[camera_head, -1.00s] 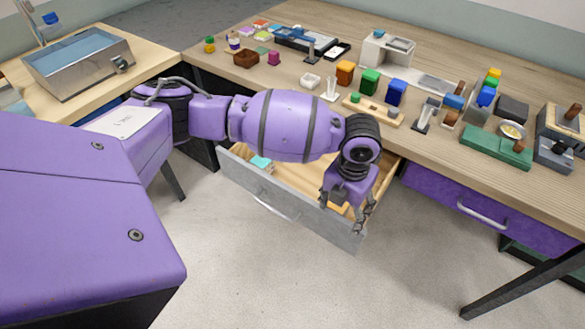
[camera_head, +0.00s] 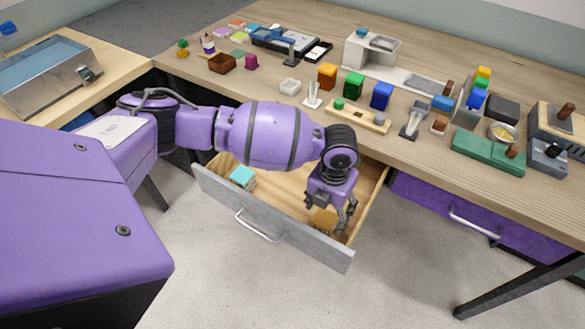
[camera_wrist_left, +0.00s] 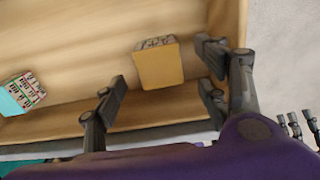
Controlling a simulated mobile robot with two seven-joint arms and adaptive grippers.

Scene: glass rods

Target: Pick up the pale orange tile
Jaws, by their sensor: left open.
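The pale orange tile (camera_wrist_left: 158,66) lies in the open drawer (camera_head: 272,231), near its right end. In the head view the tile (camera_head: 323,220) is partly hidden by my left gripper (camera_head: 328,215). In the left wrist view my left gripper (camera_wrist_left: 160,88) is open and empty, with one finger on either side of the tile's near part. The fingers look apart from the tile; their height above it is hard to judge.
A teal tile (camera_head: 242,177) lies at the drawer's left end. The drawer walls stand close around my left gripper. The tabletop (camera_head: 420,165) above carries many blocks and trays, with a wooden board (camera_head: 357,117) near its front edge. The drawer middle is clear.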

